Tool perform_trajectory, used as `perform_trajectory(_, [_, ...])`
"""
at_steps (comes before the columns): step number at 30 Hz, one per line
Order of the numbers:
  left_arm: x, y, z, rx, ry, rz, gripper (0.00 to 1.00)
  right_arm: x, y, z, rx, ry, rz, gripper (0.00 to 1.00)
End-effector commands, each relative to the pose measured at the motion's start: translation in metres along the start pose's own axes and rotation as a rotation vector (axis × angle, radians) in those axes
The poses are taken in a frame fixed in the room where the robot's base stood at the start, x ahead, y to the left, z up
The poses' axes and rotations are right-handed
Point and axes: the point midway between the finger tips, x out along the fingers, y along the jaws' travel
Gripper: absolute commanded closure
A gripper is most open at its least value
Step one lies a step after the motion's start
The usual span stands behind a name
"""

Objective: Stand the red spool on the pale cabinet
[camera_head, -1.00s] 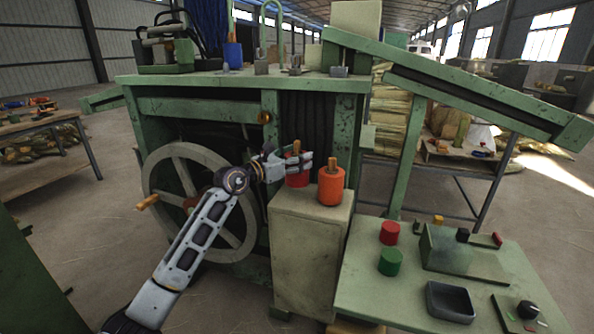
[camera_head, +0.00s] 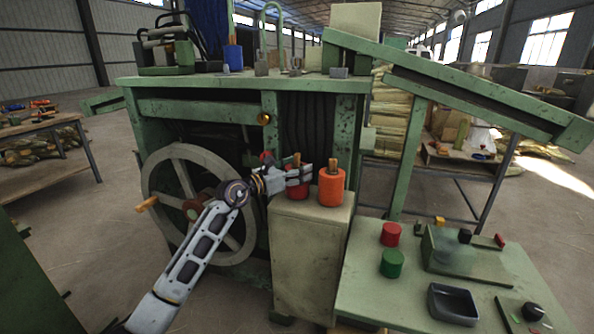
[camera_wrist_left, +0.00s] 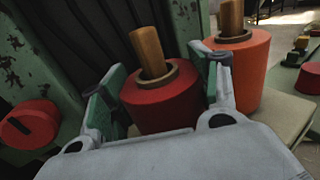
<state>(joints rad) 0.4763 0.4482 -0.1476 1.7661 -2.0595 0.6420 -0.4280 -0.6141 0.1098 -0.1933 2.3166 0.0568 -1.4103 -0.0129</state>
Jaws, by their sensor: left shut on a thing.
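The red spool (camera_head: 297,189) has a wooden peg out of its top. It is upright at the left part of the pale cabinet's (camera_head: 308,255) top; I cannot tell whether its base touches. My left gripper (camera_head: 299,177) is shut on it from the left. In the left wrist view, the red spool (camera_wrist_left: 162,103) sits between the two fingers of my left gripper (camera_wrist_left: 160,92). Its lower part is hidden by the gripper body. My right gripper is not in view.
An orange spool (camera_head: 331,189) stands close to the right of the red spool on the cabinet. A green machine with a handwheel (camera_head: 160,210) is behind and left. A green table (camera_head: 395,300) at the right holds red and green cylinders and a dark tray.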

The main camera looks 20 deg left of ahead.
Motion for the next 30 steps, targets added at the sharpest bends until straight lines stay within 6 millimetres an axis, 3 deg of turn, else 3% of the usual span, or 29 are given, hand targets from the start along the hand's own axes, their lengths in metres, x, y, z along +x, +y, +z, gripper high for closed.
perform_trajectory(3, [0.0,0.0,-0.002,0.0,-0.002,0.0,0.7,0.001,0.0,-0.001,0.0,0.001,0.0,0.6])
perform_trajectory(4, [0.0,0.0,-0.003,0.0,0.0,0.0,0.37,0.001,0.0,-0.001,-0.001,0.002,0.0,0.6])
perform_trajectory(9, [0.0,0.0,-0.003,0.0,0.0,0.0,0.17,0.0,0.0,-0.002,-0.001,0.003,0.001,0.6])
perform_trajectory(23, [0.0,0.0,0.001,0.001,0.0,0.0,0.17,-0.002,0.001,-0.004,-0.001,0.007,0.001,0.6])
perform_trajectory(30, [-0.013,0.001,0.0,0.001,0.001,0.002,0.17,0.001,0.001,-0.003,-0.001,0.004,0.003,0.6])
